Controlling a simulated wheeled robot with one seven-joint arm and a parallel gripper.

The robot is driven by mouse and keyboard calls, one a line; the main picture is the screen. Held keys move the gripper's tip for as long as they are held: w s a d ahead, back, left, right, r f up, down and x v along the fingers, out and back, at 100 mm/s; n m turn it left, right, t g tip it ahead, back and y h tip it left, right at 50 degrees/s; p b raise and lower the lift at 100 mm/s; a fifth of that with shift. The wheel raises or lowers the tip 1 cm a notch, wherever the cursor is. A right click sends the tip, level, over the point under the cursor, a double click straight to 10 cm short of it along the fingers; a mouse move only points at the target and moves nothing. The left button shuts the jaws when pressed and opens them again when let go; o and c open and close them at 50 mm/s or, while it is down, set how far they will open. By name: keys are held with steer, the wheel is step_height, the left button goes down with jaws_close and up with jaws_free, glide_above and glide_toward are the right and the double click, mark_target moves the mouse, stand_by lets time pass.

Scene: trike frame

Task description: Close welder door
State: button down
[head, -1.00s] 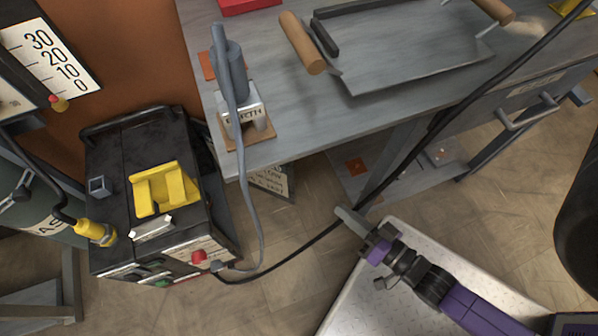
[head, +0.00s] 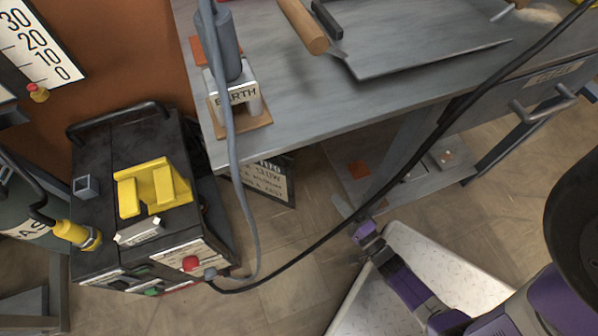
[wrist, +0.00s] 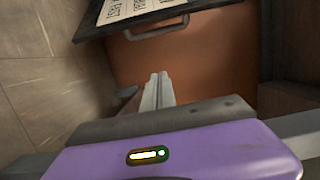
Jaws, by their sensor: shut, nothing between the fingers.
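The welder (head: 125,170) is a black box with a top handle at the left of the head view. A dark panel with a white printed label (head: 265,181) stands beside its right side, partly hidden under the bench; it looks like the welder door, swung out. In the wrist view the labelled panel (wrist: 108,12) is at the top, with a dark bar handle (wrist: 157,30) below the label. My gripper (head: 343,207) is low, right of the panel and apart from it. Its fingers (wrist: 157,90) are shut and empty, pointing towards the orange-brown surface beyond.
A grey steel bench (head: 300,110) overhangs the panel, with an earth clamp block (head: 238,95) at its corner. A black cable (head: 315,243) runs from the welder's front past my gripper. A bench leg (head: 405,150) stands behind.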

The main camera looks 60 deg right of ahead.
steer(key=b+x, duration=0.4)
steer(key=x, duration=1.3)
steer(key=shift+s+a+b, duration=0.15)
steer(key=shift+a+b, duration=0.3)
steer(key=shift+a, duration=1.65)
